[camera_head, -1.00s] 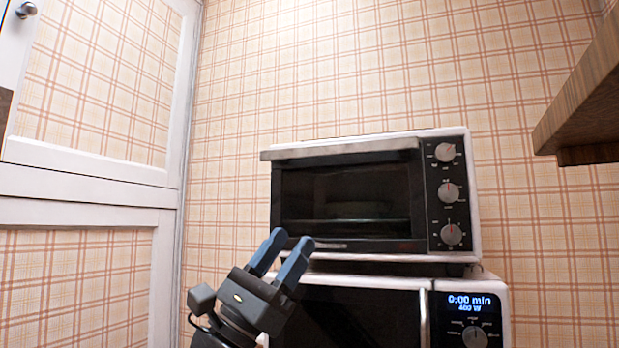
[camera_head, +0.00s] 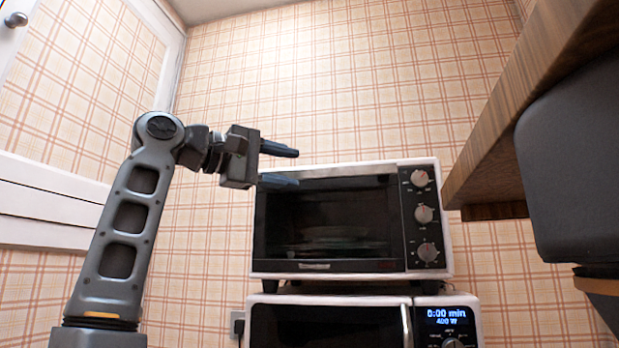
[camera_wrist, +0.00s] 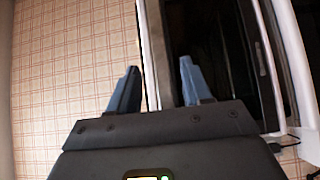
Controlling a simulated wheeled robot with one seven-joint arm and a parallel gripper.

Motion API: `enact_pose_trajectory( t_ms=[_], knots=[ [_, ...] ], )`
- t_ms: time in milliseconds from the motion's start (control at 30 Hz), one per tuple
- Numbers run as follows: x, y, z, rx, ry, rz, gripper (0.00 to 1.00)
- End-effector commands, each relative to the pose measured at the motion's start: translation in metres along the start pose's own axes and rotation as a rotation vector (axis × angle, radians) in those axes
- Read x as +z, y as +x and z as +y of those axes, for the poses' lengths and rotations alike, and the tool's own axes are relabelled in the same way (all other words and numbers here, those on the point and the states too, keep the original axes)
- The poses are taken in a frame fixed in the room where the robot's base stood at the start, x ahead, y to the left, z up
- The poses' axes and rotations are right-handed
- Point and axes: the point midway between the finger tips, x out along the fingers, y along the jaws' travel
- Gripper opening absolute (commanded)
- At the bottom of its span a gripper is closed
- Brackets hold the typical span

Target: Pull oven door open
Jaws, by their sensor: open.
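The toaster oven (camera_head: 428,255) has a white body, a dark glass door (camera_head: 340,225) and several knobs on its right. The door looks shut. My gripper (camera_head: 297,167) is open, its blue fingers pointing right at the upper left corner of the oven. One finger is above the top edge and the other is in front of the door's upper left. In the wrist view my gripper (camera_wrist: 158,85) has a pale strip of the oven's edge between its fingers; contact cannot be told. The handle bar along the door's top is hard to make out.
A microwave (camera_head: 460,305) with a lit display stands below the oven. A wooden shelf (camera_head: 520,120) and a dark grey object (camera_head: 575,165) jut in at the right. White cabinet doors (camera_head: 55,200) are at the left. Plaid wall is behind.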

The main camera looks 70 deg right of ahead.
Motion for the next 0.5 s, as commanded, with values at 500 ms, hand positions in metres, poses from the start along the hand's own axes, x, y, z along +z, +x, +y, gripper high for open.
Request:
enact_pose_trajectory(
  t_ms=[500],
  knots=[
    [0.000,0.067,0.000,0.000,-0.001,-0.002,0.49]
  ],
)
